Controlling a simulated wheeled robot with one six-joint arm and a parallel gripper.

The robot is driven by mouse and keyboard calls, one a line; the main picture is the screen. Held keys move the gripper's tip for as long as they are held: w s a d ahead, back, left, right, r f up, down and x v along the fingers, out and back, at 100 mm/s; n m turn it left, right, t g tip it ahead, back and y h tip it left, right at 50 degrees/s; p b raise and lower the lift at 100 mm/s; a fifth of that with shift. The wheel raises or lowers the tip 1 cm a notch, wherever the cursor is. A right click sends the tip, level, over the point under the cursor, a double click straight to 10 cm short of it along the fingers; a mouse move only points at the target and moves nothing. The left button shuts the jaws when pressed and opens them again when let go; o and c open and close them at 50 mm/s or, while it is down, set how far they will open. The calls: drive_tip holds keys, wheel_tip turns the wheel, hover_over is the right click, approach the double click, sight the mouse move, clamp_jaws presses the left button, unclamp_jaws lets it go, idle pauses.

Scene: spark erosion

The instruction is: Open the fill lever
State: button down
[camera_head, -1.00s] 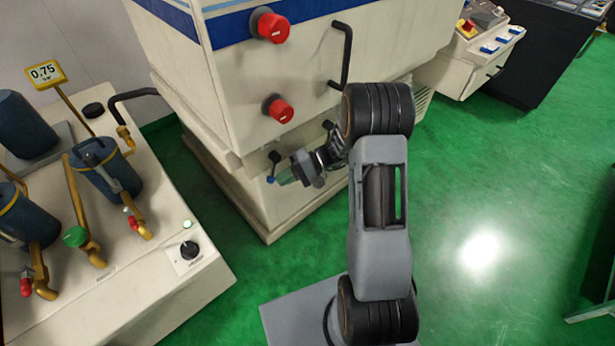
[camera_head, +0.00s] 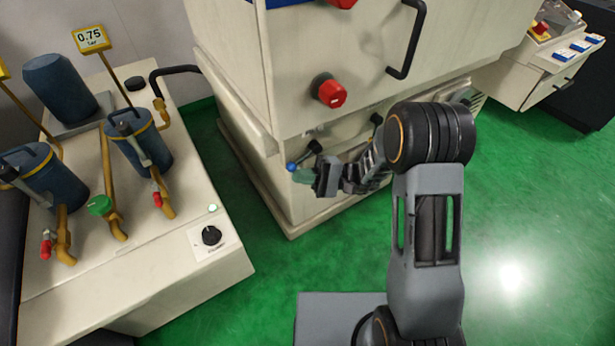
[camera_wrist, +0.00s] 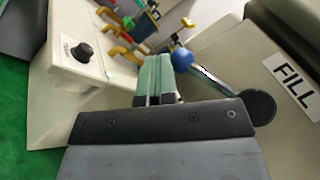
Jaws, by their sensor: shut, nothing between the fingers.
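The fill lever has a blue ball knob (camera_wrist: 181,60) on a thin metal rod (camera_wrist: 211,77). The rod runs to a round black hub (camera_wrist: 252,106) beside the FILL label (camera_wrist: 293,80). In the head view the knob (camera_head: 292,167) points down and left from its hub (camera_head: 314,147), low on the cream machine front. My gripper (camera_head: 303,177) is right at the knob. In the wrist view its green fingers (camera_wrist: 155,75) are shut with nothing between them, close to the knob's left side. I cannot tell whether they touch it.
A red knob (camera_head: 328,90) and a black handle (camera_head: 408,42) sit above on the machine (camera_head: 300,60). At left a cream bench (camera_head: 150,285) carries blue canisters (camera_head: 137,142), brass pipes and a black dial (camera_head: 212,236). Green floor is free between them.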

drive_tip(key=shift+s+a+r+m+y, duration=0.25)
drive_tip(key=shift+r+m+y, duration=0.2)
drive_tip(key=shift+y, duration=0.45)
drive_tip(key=d+f+p, duration=0.9)
drive_tip(key=p, duration=0.3)
drive_tip(key=shift+d, duration=0.2)
idle(0.4)
idle(0.6)
